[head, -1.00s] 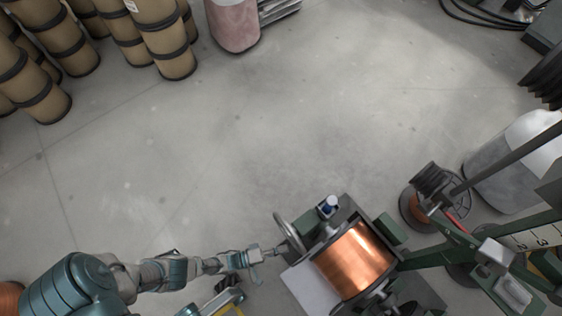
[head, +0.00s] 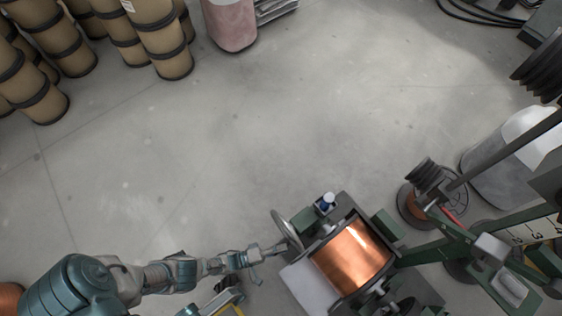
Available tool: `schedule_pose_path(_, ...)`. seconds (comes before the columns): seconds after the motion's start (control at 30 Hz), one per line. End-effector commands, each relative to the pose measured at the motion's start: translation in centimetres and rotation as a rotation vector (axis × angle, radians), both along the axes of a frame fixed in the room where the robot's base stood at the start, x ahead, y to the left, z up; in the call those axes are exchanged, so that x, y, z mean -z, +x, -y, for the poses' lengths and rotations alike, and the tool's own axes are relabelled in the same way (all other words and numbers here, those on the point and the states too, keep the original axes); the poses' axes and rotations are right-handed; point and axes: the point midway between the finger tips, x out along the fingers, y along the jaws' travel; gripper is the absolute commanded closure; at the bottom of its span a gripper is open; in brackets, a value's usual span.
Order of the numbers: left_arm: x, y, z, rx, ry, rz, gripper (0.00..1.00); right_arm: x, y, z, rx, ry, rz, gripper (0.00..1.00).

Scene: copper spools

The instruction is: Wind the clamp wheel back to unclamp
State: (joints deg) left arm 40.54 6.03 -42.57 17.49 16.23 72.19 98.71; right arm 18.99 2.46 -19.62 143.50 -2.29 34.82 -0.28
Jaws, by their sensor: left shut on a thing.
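The clamp wheel (head: 286,229) is a grey metal handwheel, seen nearly edge-on at the left side of the winding machine. The machine holds a large copper spool (head: 352,258) in a dark green frame. My left arm comes in from the lower left, and my left gripper (head: 277,249) is at the lower part of the wheel, shut on it. The fingertips are small and partly merge with the wheel. My right gripper is not in view.
Green beams and a smaller spool (head: 415,206) lie to the right. Brown drums (head: 160,40) and a pink-wrapped roll (head: 230,25) stand at the back. The middle floor is clear.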

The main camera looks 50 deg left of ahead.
Motion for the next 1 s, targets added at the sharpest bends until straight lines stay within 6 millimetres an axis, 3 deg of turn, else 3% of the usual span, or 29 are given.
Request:
schedule_pose_path(0.67,0.33,-0.31,0.22,0.005,0.000,-0.010,1.00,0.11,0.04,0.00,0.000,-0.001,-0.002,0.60)
schedule_pose_path(0.7,0.34,-0.31,0.22,0.004,0.000,-0.010,0.67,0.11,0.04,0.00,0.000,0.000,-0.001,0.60)
schedule_pose_path(0.77,0.32,-0.29,0.19,0.004,0.000,-0.010,0.52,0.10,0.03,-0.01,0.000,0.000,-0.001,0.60)
schedule_pose_path(1.0,0.12,-0.14,0.10,0.001,-0.001,-0.004,0.48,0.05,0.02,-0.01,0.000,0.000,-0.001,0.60)
